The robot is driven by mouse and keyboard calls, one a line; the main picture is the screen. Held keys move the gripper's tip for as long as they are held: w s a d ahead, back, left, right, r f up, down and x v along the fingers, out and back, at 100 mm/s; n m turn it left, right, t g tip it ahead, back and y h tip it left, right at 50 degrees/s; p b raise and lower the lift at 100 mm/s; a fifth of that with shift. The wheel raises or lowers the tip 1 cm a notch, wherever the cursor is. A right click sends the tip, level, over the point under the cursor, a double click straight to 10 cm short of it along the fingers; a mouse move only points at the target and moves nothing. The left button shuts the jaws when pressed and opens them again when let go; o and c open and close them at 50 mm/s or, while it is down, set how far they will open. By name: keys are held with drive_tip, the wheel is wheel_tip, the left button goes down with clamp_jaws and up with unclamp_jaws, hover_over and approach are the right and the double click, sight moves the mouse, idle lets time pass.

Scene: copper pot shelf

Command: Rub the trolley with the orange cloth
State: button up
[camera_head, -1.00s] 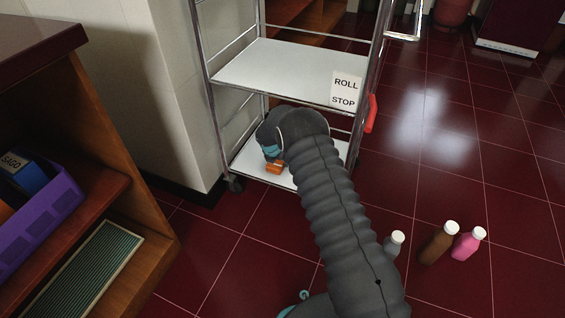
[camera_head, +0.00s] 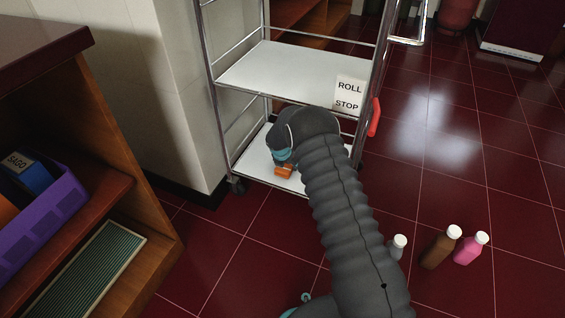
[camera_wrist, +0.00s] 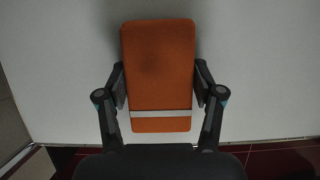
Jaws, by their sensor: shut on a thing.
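The trolley (camera_head: 300,72) stands against the wall corner, with a white upper shelf and a white lower shelf (camera_head: 256,160) in a metal frame. My gripper (camera_head: 281,160) reaches in over the lower shelf. It is shut on the orange cloth (camera_head: 284,171), which looks like a folded pad with a pale stripe. In the wrist view the orange cloth (camera_wrist: 158,70) sits between both fingers of my gripper (camera_wrist: 160,95), over the white shelf surface (camera_wrist: 255,70). Whether the cloth touches the shelf cannot be told. My arm hides the right part of the lower shelf.
A sign reading ROLL STOP (camera_head: 348,95) and a red handle (camera_head: 374,117) are on the trolley's right side. A wooden shelf unit with a purple crate (camera_head: 40,225) is at left.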

drive_tip(key=shift+s+d+p, duration=0.1)
drive_tip(key=shift+s+d, duration=0.4)
drive_tip(key=shift+d, duration=0.8)
drive_tip(key=shift+s+d+p, duration=0.1)
drive_tip(key=shift+s+d, duration=0.35)
drive_tip(key=shift+d, duration=0.85)
drive_tip(key=shift+s+d+p, duration=0.1)
drive_tip(key=shift+s+d, duration=0.4)
drive_tip(key=shift+d, duration=0.8)
drive_tip(key=shift+w+a+p, duration=0.25)
drive_tip(key=shift+w+a, duration=0.1)
drive_tip(key=shift+a, duration=0.6)
drive_tip(key=shift+w+a+p, duration=0.3)
drive_tip(key=shift+w+a, duration=0.05)
drive_tip(key=shift+a, duration=0.65)
drive_tip(key=shift+w+a+p, duration=0.25)
drive_tip(key=shift+w+a, duration=0.1)
drive_tip(key=shift+a, duration=0.6)
drive_tip(key=shift+w+a+f+b, duration=0.1)
drive_tip(key=shift+w+a+b, duration=0.2)
drive_tip(key=shift+a, duration=0.65)
drive_tip(key=shift+w+a+r+b, duration=0.1)
drive_tip(key=shift+w+a+b, duration=0.25)
drive_tip(key=shift+a, duration=0.55)
drive_tip(key=shift+w+a+f+b, duration=0.15)
drive_tip(key=shift+w+a, duration=0.25)
drive_tip(key=shift+a, duration=0.55)
drive_tip(key=shift+r+p, duration=1.6)
drive_tip(key=shift+r, duration=1.5)
